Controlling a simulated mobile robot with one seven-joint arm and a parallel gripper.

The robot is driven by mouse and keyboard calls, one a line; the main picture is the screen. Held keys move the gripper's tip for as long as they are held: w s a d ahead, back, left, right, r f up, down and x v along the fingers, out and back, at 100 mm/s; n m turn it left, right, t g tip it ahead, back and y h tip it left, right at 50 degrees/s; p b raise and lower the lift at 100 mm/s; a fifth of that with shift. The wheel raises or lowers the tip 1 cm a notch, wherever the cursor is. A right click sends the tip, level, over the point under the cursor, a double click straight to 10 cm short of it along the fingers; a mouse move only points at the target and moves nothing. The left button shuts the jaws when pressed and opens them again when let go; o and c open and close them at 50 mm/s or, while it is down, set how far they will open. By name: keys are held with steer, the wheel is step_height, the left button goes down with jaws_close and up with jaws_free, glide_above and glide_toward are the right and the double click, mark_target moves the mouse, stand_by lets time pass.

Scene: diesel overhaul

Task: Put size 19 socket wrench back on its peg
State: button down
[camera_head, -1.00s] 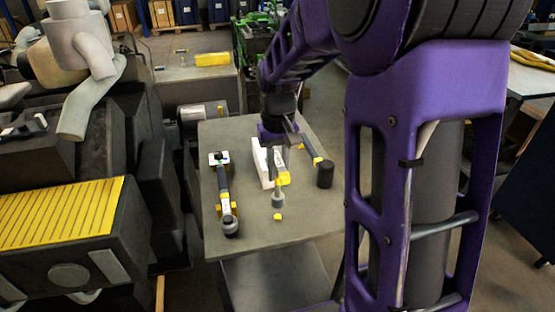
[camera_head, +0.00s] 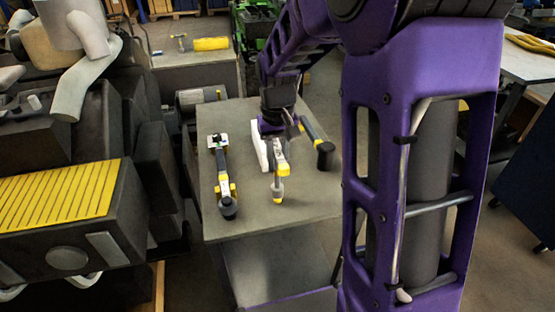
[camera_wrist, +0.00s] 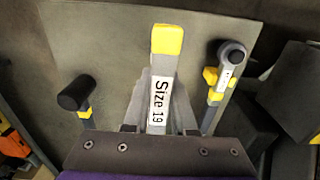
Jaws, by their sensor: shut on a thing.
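The size 19 socket wrench (camera_wrist: 160,90) is grey with a yellow end, and its "Size 19" label is readable in the wrist view. My gripper (camera_wrist: 157,128) is shut on it, its jaws at the lower part of the wrench. In the head view my gripper (camera_head: 272,127) is over the grey table, with the wrench (camera_head: 280,165) reaching from it toward the front edge. I cannot tell whether the wrench touches the tabletop. I cannot make out a peg; the jaws and wrench hide what lies behind them.
The grey table (camera_head: 290,222) also bears a labelled ratchet wrench (camera_head: 224,178) on the left and a black-headed tool (camera_head: 325,152) on the right. A white piece (camera_head: 260,152) is beside my gripper. The engine (camera_head: 60,215) stands left. The table's front part is clear.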

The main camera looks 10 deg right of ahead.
steer(key=shift+f, duration=0.1)
steer(key=shift+f+b, duration=0.85)
steer(key=shift+f, duration=0.25)
steer(key=shift+c, duration=0.5)
jaws_free()
steer(key=shift+r, duration=0.1)
step_height(320, 180, up, 5)
steer(key=p, duration=0.4)
steer(key=shift+r, duration=1.95)
